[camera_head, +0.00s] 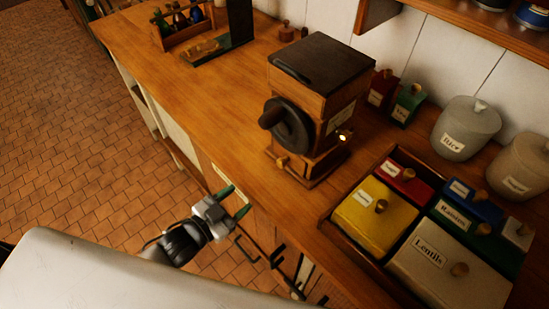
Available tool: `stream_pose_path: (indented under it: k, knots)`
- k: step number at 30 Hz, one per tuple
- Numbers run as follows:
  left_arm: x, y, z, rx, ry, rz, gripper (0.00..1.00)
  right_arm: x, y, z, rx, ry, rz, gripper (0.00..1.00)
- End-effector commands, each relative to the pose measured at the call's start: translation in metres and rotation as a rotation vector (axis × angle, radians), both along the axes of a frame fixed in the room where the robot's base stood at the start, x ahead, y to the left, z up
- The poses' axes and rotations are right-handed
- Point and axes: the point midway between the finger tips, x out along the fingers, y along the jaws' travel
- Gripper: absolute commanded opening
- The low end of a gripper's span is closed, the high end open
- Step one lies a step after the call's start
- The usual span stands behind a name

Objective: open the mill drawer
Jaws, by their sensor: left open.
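The wooden mill (310,100) stands upright on the wooden counter in the middle of the view, with a dark lid and a round black crank wheel (288,125) on its side. Low on the mill, below the wheel, is the mill drawer with a small brass knob (282,162); it looks shut, though the angle makes this hard to judge. My left gripper (236,201) is open and empty, with green fingertips. It is near the counter's front edge, below and left of the mill, apart from the knob. My right gripper is out of view.
A wooden tray (328,229) of lidded boxes stands right of the mill. Red and green tins (407,104) and a grey canister (466,128) stand behind. A bottle rack (186,25) is at the far left. The counter (190,88) left of the mill is clear.

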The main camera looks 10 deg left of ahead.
Motion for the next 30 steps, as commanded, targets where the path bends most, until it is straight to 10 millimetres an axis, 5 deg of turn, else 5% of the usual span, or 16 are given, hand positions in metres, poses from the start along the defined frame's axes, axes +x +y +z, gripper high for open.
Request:
stream_pose_path:
  k: [6, 24, 30]
  knots:
    - [-0.005, -0.015, 0.037, -0.037, -0.077, -0.059, 0.52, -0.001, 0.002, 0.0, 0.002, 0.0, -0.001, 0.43]
    - [0.072, -0.066, 0.039, -0.037, -0.078, -0.057, 0.52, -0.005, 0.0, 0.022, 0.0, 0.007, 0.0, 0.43]
    - [0.083, -0.074, 0.038, -0.037, -0.077, -0.057, 0.52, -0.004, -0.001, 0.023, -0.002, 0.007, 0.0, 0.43]
